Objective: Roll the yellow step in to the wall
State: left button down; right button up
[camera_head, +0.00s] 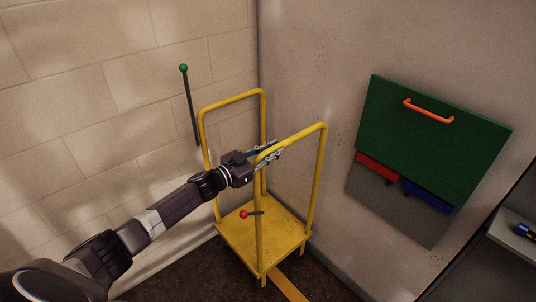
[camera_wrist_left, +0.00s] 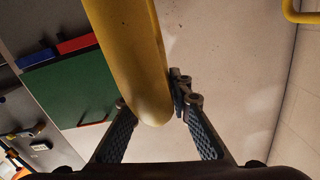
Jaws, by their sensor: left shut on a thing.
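The yellow step (camera_head: 240,238) stands upright on the dark floor in the corner, with a low platform and two tall hooped rails. My left gripper (camera_head: 270,153) is shut on the top of its right rail, near the front bend. In the left wrist view the yellow rail (camera_wrist_left: 140,60) runs between the fingers of my left gripper (camera_wrist_left: 160,112). The light wall (camera_head: 120,110) of large blocks is behind and left of the step. A grey wall (camera_head: 320,75) is at its right. My right gripper is not in view.
A green-knobbed lever (camera_head: 184,69) stands by the left wall. A red-knobbed lever (camera_head: 244,214) shows over the platform. A green panel (camera_head: 430,135) with an orange handle (camera_head: 428,110) is on the right wall. A yellow floor stripe (camera_head: 289,287) runs forward of the step.

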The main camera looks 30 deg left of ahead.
aim_at(253, 160)
pick_arm(q)
jog(key=shift+w+r, duration=0.1)
jog(key=shift+r, duration=0.1)
jog(key=c, duration=2.1)
grip_release()
jog(key=o, duration=0.3)
jog(key=shift+w+d+f, duration=0.15)
jog(key=shift+w+f, duration=0.05)
jog(key=shift+o, duration=0.2)
jog(key=shift+s, duration=0.15)
jog(key=v, duration=1.1)
jog(key=shift+s, duration=0.4)
jog(key=shift+a, duration=0.2)
